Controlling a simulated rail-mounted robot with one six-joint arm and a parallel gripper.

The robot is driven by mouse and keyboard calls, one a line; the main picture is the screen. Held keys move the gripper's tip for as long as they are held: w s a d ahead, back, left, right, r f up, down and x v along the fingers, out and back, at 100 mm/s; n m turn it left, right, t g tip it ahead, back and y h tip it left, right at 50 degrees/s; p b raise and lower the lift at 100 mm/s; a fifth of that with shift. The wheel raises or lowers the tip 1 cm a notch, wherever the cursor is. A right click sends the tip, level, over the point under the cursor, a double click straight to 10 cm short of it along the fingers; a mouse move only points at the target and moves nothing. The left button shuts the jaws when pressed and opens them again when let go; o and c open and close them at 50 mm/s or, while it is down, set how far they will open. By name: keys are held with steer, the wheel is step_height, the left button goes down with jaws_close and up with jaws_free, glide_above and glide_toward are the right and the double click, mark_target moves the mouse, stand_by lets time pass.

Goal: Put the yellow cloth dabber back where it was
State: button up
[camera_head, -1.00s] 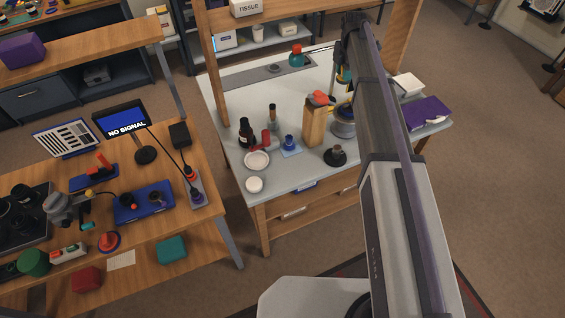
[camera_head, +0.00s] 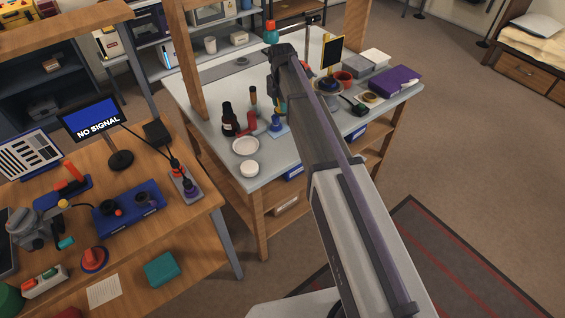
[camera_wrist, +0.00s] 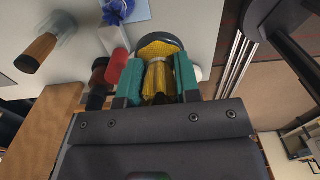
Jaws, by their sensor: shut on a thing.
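The yellow cloth dabber (camera_wrist: 158,82) is clamped between the teal fingers of my gripper (camera_wrist: 160,72) in the wrist view. Its rounded end shows at the fingertips, above the worktop. In the head view my gripper (camera_head: 279,98) is at the far end of my arm, over the left half of the grey bench (camera_head: 203,98), and the arm hides most of it. The dabber's place on the bench cannot be made out.
Near my gripper stand a dark bottle (camera_head: 229,121), a red item (camera_head: 249,123), a brown-topped item (camera_head: 253,96) and a blue item (camera_head: 276,120) on a pale blue pad. A white dish (camera_head: 245,146) and a small white lid (camera_head: 249,169) lie at the front. Bare worktop shows at the left.

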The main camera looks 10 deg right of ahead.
mark_target(285, 148)
steer(key=s+f+b, duration=0.1)
steer(key=f+b, duration=0.3)
steer(key=s+f+b, duration=0.1)
steer(key=f+b, duration=0.3)
steer(key=f, duration=0.1)
steer(key=s+f+b, duration=0.2)
steer(key=f+b, duration=0.1)
steer(key=f, duration=0.2)
steer(key=shift+s+d+b, duration=0.1)
steer(key=shift+b, duration=0.3)
steer(key=shift+r+p, duration=0.3)
steer(key=shift+f, duration=0.2)
steer(key=o, duration=0.8)
steer(key=shift+o, duration=0.2)
steer(key=shift+r, duration=0.15)
